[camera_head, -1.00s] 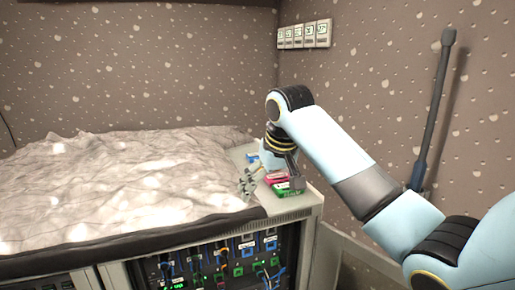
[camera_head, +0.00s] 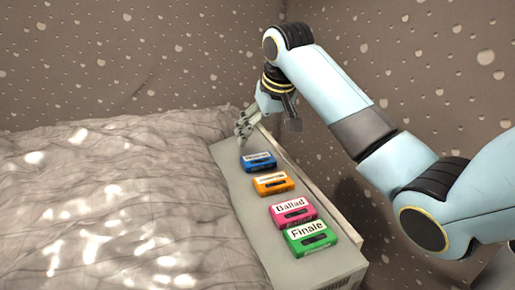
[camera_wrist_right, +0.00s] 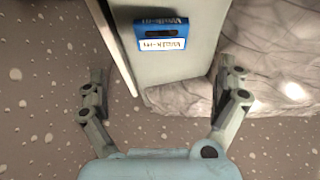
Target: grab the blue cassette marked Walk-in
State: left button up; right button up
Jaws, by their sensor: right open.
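The blue cassette (camera_head: 258,162) lies flat at the far end of a row on a narrow grey ledge. In the right wrist view the blue cassette (camera_wrist_right: 161,33) shows its white label, which appears upside down and reads like Walk-in. My right gripper (camera_head: 246,128) is just beyond the blue cassette in the head view, apart from it. In the right wrist view my right gripper (camera_wrist_right: 167,85) is open and empty, its two fingers spread wide with the cassette ahead of them. My left gripper is not in view.
Orange (camera_head: 273,184), pink Ballad (camera_head: 292,212) and green Finale (camera_head: 309,238) cassettes lie in line nearer me on the ledge (camera_head: 236,190). A raised strip borders the ledge's right side. A rumpled grey cloth (camera_head: 120,210) spreads to the left.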

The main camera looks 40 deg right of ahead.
aim_at(257, 157)
jog(key=x, duration=0.4)
jog(key=shift+w+f, duration=0.15)
jog(key=x, duration=0.3)
jog(key=p+x, duration=0.1)
jog(key=x, duration=0.2)
jog(key=shift+w, duration=0.4)
jog(key=shift+c, duration=0.7)
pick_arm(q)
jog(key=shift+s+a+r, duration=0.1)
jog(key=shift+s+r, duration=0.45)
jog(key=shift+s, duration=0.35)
pick_arm(e)
jog(key=c, duration=1)
